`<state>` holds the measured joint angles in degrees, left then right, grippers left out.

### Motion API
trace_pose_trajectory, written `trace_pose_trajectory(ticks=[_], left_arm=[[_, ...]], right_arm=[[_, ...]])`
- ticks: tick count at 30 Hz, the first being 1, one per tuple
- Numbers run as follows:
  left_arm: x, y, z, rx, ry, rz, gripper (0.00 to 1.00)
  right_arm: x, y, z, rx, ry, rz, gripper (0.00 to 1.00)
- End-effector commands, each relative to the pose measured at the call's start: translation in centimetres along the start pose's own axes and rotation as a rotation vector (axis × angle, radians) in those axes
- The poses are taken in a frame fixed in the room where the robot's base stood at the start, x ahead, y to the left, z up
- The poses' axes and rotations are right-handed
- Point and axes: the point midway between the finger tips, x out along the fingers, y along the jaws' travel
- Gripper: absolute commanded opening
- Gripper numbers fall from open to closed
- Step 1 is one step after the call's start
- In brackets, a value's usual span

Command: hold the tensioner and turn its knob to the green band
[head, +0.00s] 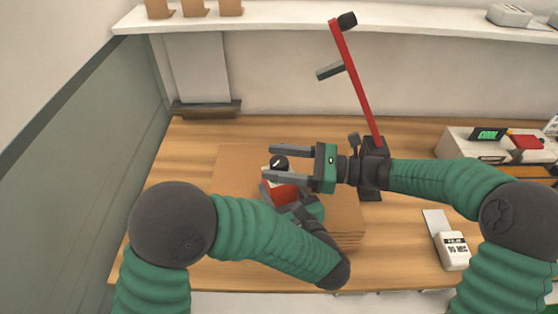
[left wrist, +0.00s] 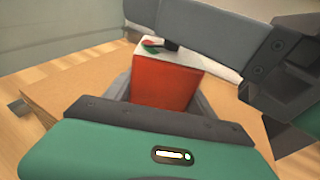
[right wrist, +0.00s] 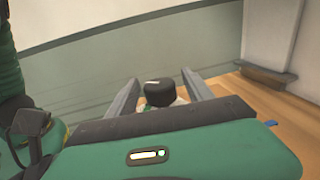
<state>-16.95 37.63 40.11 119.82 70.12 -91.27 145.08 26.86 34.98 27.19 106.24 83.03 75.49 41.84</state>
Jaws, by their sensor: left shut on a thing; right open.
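The tensioner (head: 283,193) is a red block with a pale top and a black knob (head: 279,162). In the left wrist view the red body (left wrist: 165,83) stands between the fingers of my left gripper (head: 283,201), which is shut on it. Green and red marks (left wrist: 152,46) show on its top, partly covered. My right gripper (head: 278,164) is open, its fingers on either side of the knob and apart from it. In the right wrist view the knob (right wrist: 159,91) with a pale pointer mark sits between the fingertips.
A cardboard stack (head: 232,160) lies under the tensioner on the wooden table (head: 410,225). A red lever (head: 356,80) on a dark base stands behind my right gripper. A device with a green display (head: 488,134) is at right; a white labelled object (head: 453,250) lies front right.

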Motion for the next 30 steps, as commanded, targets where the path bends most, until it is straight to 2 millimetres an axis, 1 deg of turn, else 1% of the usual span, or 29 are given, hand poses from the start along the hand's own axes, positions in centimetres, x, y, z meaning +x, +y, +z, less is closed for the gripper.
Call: trace_pose_trajectory(ticks=[2, 5, 12, 16, 18, 21, 30], left_arm=[[0.0, 0.0, -0.1, 0.002, 0.003, 0.000, 0.00], [0.0, 0.0, -0.1, 0.002, 0.003, 0.000, 0.00], [0.0, 0.0, -0.1, 0.002, 0.003, 0.001, 0.00], [0.0, 0.0, -0.1, 0.002, 0.003, 0.000, 0.00], [0.0, 0.0, -0.1, 0.002, 0.003, -0.001, 0.00], [0.0, 0.0, -0.1, 0.002, 0.003, -0.001, 0.00], [0.0, 0.0, -0.1, 0.002, 0.003, -0.001, 0.00]], right_arm=[[-0.6, -0.1, 0.0, 0.000, 0.000, -0.002, 0.60], [-2.4, -0.1, -0.1, 0.000, 0.000, -0.005, 0.60], [-8.6, -0.2, -0.1, 0.001, 0.000, -0.005, 0.60], [-11.0, -0.2, -0.2, 0.001, 0.000, -0.004, 0.60], [-11.6, -0.2, -0.2, 0.001, -0.001, -0.003, 0.60], [-12.0, -0.1, -0.2, 0.001, 0.000, -0.001, 0.60], [-12.0, -0.1, -0.2, 0.001, 0.000, -0.001, 0.60]])
